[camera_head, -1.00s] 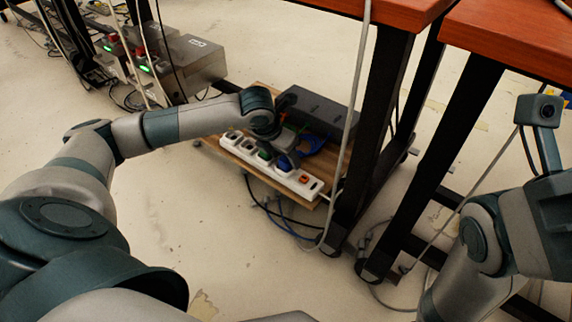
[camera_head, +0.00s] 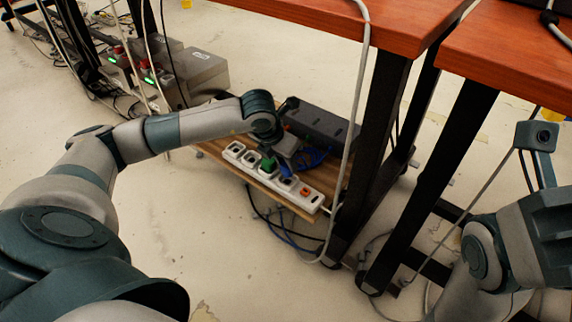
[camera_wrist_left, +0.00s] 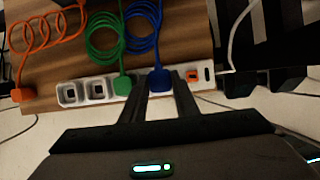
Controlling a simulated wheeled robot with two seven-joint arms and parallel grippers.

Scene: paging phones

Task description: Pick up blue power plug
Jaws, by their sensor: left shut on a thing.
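The blue power plug (camera_wrist_left: 158,80) is between my left gripper's fingers in the left wrist view, with its coiled blue cord running away from it. The plug is at the white power strip (camera_wrist_left: 207,76); I cannot tell whether it is still seated in its socket. My left gripper (camera_wrist_left: 160,86) is shut on the plug. In the head view, my left gripper (camera_head: 285,160) is over the power strip (camera_head: 235,152), and its fingers are small and partly hidden by the wrist. My right arm shows at the right, but its gripper fingers are not visible.
A green plug (camera_wrist_left: 122,84) with a green cord is close left of the blue one. An orange plug (camera_wrist_left: 22,94) lies farther left. The wooden board (camera_head: 221,151) carries a black box (camera_head: 325,125). A dark table leg (camera_head: 375,150) and a hanging cable stand close to the right.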

